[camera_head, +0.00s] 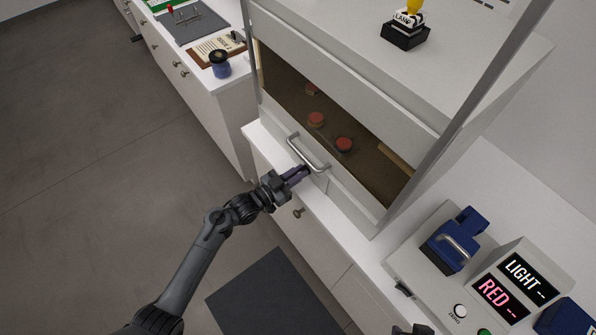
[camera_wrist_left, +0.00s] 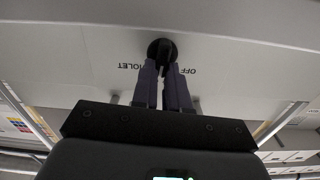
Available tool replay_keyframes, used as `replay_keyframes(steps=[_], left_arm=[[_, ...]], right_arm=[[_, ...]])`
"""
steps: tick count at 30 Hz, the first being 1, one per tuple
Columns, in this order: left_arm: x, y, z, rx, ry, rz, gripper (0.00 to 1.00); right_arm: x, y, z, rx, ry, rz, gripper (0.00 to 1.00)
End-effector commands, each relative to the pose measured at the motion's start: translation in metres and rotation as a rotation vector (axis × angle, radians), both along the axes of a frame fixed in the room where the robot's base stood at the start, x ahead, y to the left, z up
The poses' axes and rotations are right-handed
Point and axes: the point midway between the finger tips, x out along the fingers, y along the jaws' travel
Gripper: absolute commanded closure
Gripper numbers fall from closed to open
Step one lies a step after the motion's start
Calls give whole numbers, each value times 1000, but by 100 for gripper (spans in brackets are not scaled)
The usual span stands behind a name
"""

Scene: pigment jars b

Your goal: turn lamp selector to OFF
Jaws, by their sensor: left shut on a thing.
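The lamp selector is a round black knob (camera_wrist_left: 162,48) on a pale panel in the left wrist view. Upside-down labels stand beside it: VIOLET (camera_wrist_left: 128,67) on the left and OFF (camera_wrist_left: 188,71) on the right. My left gripper (camera_wrist_left: 163,72) is shut on the knob, its two purple fingers on either side. Which label the knob points to I cannot tell. In the head view my left gripper (camera_head: 303,172) is at the cabinet's front, just below the bar handle; there the knob is mostly hidden.
The metal bar handle (camera_head: 308,155) is close above my left gripper. Jars with red lids (camera_head: 344,144) stand behind the glass. At right, a console reads LIGHT (camera_head: 527,278) and RED (camera_head: 500,298). The floor at left is clear.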

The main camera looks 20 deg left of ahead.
Motion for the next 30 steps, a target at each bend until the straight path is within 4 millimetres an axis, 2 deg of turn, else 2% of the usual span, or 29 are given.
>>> replay_keyframes(steps=[1, 12, 30], left_arm=[[0, 1, 4, -37, 24, 0, 100], [3, 5, 3, -338, 206, 1, 100], [7, 10, -2, -800, 486, 0, 100]], right_arm=[[0, 0, 8, 1, 0, -1, 57], [0, 0, 30, 0, 0, 0, 57], [0, -2, 54, -9, 0, 6, 57]])
